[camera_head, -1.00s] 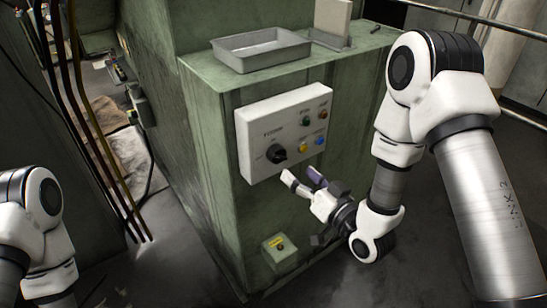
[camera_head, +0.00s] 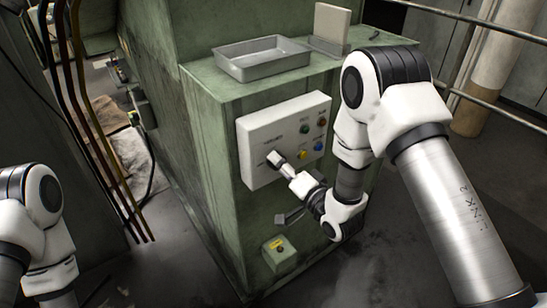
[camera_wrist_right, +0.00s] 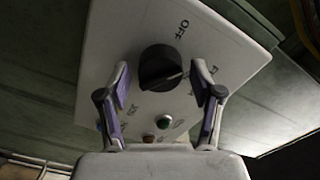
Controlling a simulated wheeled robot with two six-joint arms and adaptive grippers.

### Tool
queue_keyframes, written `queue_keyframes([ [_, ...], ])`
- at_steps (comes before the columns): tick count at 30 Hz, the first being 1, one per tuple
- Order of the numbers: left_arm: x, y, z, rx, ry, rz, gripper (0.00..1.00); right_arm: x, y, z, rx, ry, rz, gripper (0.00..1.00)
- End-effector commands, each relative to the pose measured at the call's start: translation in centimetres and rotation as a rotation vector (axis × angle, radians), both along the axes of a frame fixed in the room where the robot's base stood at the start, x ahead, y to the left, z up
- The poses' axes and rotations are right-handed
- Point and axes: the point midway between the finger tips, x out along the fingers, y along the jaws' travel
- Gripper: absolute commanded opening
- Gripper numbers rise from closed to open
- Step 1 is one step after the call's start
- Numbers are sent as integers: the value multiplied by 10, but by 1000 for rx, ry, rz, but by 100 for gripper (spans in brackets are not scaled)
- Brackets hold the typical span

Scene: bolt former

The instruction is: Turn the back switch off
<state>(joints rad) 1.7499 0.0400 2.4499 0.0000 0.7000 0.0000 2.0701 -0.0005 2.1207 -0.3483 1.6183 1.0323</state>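The switch is a round black rotary knob (camera_head: 270,156) on a white control panel (camera_head: 252,132) fixed to a green machine. In the right wrist view the knob (camera_wrist_right: 160,66) shows whole, with its ridge lying nearly crosswise and "OFF" printed above it. My right gripper (camera_head: 286,168) is at the panel and partly hides the knob in the head view. In the right wrist view its two fingers (camera_wrist_right: 160,80) are open, one on each side of the knob, with visible gaps. I cannot tell their exact depth. My left gripper is out of view; only part of that arm shows.
Green, red, yellow and blue buttons sit right of the knob, close to my right wrist. A grey tray (camera_head: 262,71) stands on the machine top. A small box with a yellow label (camera_head: 277,245) is below the panel. Pipes run at left.

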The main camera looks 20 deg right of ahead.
Motion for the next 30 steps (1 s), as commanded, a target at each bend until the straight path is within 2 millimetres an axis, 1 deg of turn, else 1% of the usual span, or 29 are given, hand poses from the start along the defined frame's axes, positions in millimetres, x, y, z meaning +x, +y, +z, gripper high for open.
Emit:
queue_keyframes([
  [1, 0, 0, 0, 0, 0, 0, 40, 0, 0, 0, 0, 0, 0, 39],
  [2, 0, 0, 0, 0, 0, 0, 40, 0, 0, 0, -1, 0, 0, 28],
  [3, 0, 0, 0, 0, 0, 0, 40, 0, 0, 0, -1, 0, 0, 14],
  [4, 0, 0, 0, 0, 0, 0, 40, 0, 0, 0, -1, 0, 0, 4],
  [5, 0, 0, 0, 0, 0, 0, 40, 0, 0, 0, -1, 0, 0, 0],
  [8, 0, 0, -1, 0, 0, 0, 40, 0, 0, 0, -11, -5, -1, 0],
  [9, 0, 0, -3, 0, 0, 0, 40, 0, 0, -1, -40, -15, -1, 0],
  [13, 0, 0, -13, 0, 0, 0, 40, 0, 0, -3, -230, -85, 0, 0],
  [17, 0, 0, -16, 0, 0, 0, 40, 0, 0, -1, -340, -124, -1, 0],
  [21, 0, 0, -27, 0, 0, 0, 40, 0, 0, -3, -529, -194, -1, 0],
  [23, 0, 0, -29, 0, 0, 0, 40, 0, 0, -2, -597, -219, -1, 0],
  [25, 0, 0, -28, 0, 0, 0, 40, 0, 0, 0, -630, -229, 0, 0],
  [29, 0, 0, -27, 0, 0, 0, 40, 0, 0, 0, -631, -229, 0, 0],
  [30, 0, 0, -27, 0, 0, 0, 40, 0, 0, 0, -631, -229, 0, 58],
])
